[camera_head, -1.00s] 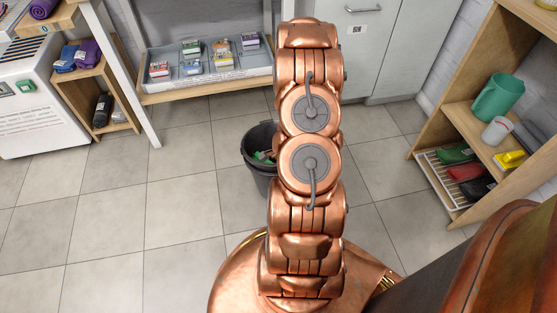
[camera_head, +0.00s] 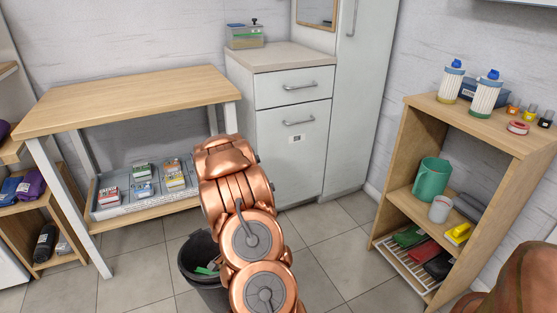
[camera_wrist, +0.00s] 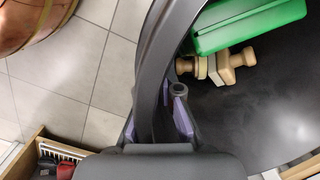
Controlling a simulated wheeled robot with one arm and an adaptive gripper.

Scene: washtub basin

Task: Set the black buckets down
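One black bucket (camera_head: 196,250) shows in the head view, partly hidden behind my copper arm, with green items inside. Its dark inside (camera_wrist: 240,120) fills the right of the wrist view and holds a green block (camera_wrist: 250,24) and pale wooden pieces (camera_wrist: 222,68). My gripper (camera_wrist: 156,122) has its purple-padded fingers on either side of the bucket's rim and appears shut on it. My gripper is hidden in the head view. I cannot tell whether the bucket touches the floor. No second black bucket is visible.
A wooden table (camera_head: 130,98) with a lower tray of small boxes stands at left. A grey cabinet (camera_head: 292,130) stands behind my arm. A wooden shelf (camera_head: 410,150) with a green jug (camera_head: 432,180) stands at right. Tiled floor (camera_head: 330,250) is clear between them.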

